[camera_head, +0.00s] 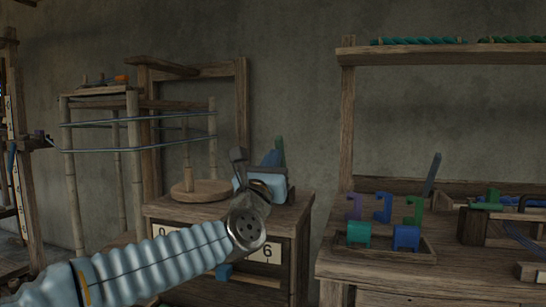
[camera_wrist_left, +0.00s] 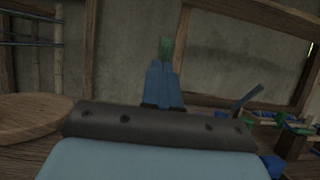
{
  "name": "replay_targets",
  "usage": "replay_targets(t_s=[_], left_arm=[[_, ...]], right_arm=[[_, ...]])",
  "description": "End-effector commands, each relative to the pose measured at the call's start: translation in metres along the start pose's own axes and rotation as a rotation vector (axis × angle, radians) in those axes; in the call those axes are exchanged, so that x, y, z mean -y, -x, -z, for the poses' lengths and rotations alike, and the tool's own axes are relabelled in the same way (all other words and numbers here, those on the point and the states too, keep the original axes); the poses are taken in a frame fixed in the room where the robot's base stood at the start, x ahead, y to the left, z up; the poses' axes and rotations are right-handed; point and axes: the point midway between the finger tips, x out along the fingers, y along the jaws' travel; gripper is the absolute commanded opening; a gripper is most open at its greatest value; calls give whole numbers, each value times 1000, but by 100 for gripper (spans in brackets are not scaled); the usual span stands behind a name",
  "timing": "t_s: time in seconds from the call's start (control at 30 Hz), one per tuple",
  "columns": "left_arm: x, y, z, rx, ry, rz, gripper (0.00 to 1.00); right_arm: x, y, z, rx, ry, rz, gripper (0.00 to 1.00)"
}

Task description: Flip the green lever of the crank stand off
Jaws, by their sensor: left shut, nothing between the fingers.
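The green lever (camera_head: 280,148) stands upright above the wooden stand (camera_head: 298,213), just beyond my left gripper (camera_head: 272,158). It also shows in the left wrist view (camera_wrist_left: 166,46), directly behind the tips of the blue fingers (camera_wrist_left: 162,68). The left fingers are closed together with nothing between them. Whether they touch the lever I cannot tell. My left wrist hides the lever's base and part of the stand's top. The stand's front carries pale plates with the digits 0 and 6. My right gripper is in neither view.
A round wooden disc (camera_head: 201,190) with an upright post lies left of the gripper. A pole frame with blue strands (camera_head: 90,124) stands further left. At right, a workbench (camera_head: 400,268) holds purple, blue and green pieces in a tray. Open wall lies behind the lever.

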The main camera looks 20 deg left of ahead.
Motion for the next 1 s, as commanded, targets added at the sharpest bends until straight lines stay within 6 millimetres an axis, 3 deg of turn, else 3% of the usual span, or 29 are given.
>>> replay_targets(t_s=[0.43,0.57,0.8,1.0], left_arm=[[0,-3,-3,-14,2,0,0],[0,-10,-8,-51,2,0,0],[0,-32,-16,-197,5,0,0],[-1,-53,-9,-268,1,-1,0]], right_arm=[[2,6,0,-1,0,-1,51],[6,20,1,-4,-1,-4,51],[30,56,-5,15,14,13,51],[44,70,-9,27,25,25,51]])
